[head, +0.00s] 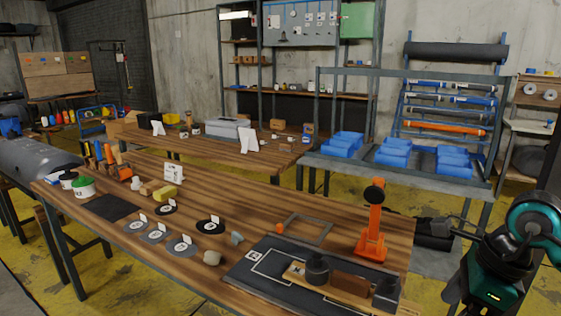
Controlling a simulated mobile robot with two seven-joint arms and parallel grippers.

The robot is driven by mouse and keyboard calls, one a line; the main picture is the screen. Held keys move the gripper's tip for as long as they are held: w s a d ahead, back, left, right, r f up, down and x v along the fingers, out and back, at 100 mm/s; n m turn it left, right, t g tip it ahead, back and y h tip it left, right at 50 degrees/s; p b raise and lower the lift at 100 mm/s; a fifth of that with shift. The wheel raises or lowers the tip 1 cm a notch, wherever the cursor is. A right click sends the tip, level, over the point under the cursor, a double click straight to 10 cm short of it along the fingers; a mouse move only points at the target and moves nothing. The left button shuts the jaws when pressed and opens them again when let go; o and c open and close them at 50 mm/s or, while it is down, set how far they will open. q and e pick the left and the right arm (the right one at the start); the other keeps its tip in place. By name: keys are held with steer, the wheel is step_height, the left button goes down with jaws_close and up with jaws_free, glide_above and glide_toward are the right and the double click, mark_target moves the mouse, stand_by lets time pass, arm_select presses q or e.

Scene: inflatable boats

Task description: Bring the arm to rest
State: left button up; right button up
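My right arm (535,222), teal and black, comes in at the lower right edge in the head view. It is bent, beside the right end of the front wooden table (318,205). Dark parts reach left from it, but its fingertips cannot be made out clearly against the dark background. I see nothing clearly held there. My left arm and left gripper are not in view.
An orange stand (371,240) rises near the table's right end. A black mat (250,272) lies in front, with a wooden board carrying dark parts. Several round discs (181,246) lie mid-table. Blue folded pieces (393,155) lie on a rear table.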

steer(key=a+r+m+t+y, duration=0.2)
steer(key=a+m+t+y, duration=0.3)
steer(key=a+m+y, duration=1.05)
step_height(320, 180, down, 9)
steer(key=w+d+m+t+h, duration=0.2)
steer(key=m+t+h, duration=0.85)
steer(key=m, duration=0.75)
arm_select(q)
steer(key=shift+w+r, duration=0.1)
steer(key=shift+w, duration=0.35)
arm_select(e)
steer(key=s+d+f+m+g+h, duration=0.1)
steer(key=s+f+m+g+h, duration=0.2)
steer(key=f, duration=0.6)
steer(key=s+d+f+m+g+h, duration=0.1)
steer(key=s+f+m+g+h, duration=0.1)
steer(key=s+f+m, duration=0.6)
steer(key=shift+d+f+g+h, duration=0.25)
steer(key=shift+f+g+h, duration=0.2)
steer(key=shift+g, duration=0.2)
steer(key=shift+m, duration=0.25)
